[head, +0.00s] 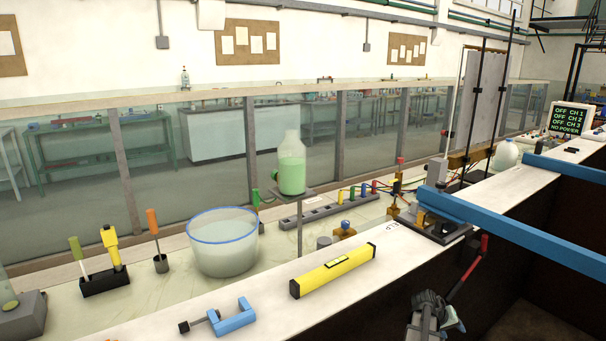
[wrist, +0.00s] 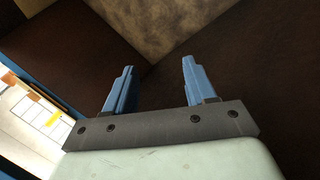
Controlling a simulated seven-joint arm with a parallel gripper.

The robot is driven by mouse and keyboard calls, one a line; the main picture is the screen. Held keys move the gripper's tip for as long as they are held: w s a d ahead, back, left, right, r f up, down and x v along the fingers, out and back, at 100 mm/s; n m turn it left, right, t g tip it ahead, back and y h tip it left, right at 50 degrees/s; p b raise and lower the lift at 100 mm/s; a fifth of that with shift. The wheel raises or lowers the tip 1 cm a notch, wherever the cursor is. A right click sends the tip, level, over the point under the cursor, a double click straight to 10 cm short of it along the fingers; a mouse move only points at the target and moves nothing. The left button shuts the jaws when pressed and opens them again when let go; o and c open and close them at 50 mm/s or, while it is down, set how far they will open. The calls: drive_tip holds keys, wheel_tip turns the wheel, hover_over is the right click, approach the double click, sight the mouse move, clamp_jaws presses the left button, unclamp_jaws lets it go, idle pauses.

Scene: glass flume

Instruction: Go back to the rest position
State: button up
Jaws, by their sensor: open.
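My gripper (wrist: 152,88) shows in the wrist view with its two blue fingers apart and nothing between them. Behind the fingers are dark brown panels and a tan, mottled surface. In the head view, a grey and black part of my arm (head: 428,318) shows at the bottom right, beside the bench's dark front. No object touches the fingers in the wrist view.
Blue beams (head: 510,230) cross the dark space at right. A red-handled lever (head: 470,268) rises close to my arm. The bench holds a yellow level (head: 333,270), a blue clamp (head: 233,317), a clear tub (head: 223,245) and a bottle of green liquid (head: 291,170).

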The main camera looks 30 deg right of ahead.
drive_tip(key=w+a+f+n+y, duration=0.1)
drive_tip(key=a+f+n+y, duration=0.1)
drive_tip(key=a+f, duration=0.9)
drive_tip(key=w+a+f+n+y, duration=0.15)
drive_tip(key=a+f, duration=0.45)
drive_tip(key=a, duration=0.9)
drive_tip(key=a+f+n+y, duration=0.1)
drive_tip(key=a+f+y, duration=0.1)
drive_tip(key=a+f, duration=0.9)
drive_tip(key=s+a+n+g, duration=0.1)
drive_tip(key=s+a, duration=0.2)
drive_tip(key=a, duration=0.6)
drive_tip(key=s+a+f+n+g+y, duration=0.1)
drive_tip(key=s+a, duration=0.3)
drive_tip(key=a, duration=0.5)
drive_tip(key=s+a+n+g+y, duration=0.1)
drive_tip(key=s+a+g, duration=0.1)
drive_tip(key=a, duration=0.8)
drive_tip(key=shift+s+f+n, duration=0.2)
drive_tip(key=shift+s+n, duration=0.15)
drive_tip(key=shift+s, duration=0.55)
drive_tip(key=shift+a, duration=0.1)
drive_tip(key=shift+c, duration=0.3)
